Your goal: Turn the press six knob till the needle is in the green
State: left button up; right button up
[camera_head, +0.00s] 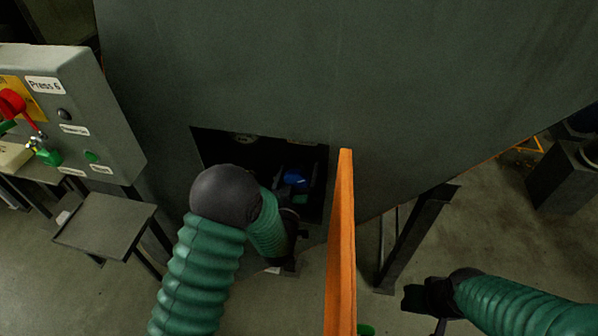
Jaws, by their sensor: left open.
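The Press 6 panel (80,105) stands at the left, with a red handle and a green button on its face. A small blue round part (296,179), perhaps the knob, sits inside a dark opening (215,150) in the large grey housing. My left gripper (294,196) reaches into this opening, open, close in front of the blue part. Whether it touches the part cannot be told in the shadow. The needle and its green zone cannot be made out. My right gripper (420,300) is low at the right, away from the housing; its jaws are unclear.
An orange upright bar (341,240) stands just right of the opening, between my two arms. A grey shelf (105,226) juts out below the panel. A dark support leg (415,240) stands beneath the housing. Bare floor lies at the lower right.

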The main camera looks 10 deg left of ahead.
pick_arm(q)
jog(key=shift+a, duration=0.1)
jog(key=shift+a, duration=0.1)
jog(key=c, duration=1.4)
jog(key=shift+f, duration=0.1)
jog(key=shift+m, duration=0.3)
jog(key=m+b, duration=0.2)
jog(key=m, duration=0.1)
jog(key=shift+s+f+m, duration=0.1)
jog(key=shift+f+m, duration=0.05)
jog(key=shift+m, duration=0.15)
jog(key=shift+m+b, duration=0.7)
jog(key=shift+m, duration=1.5)
jog(key=shift+d, duration=0.2)
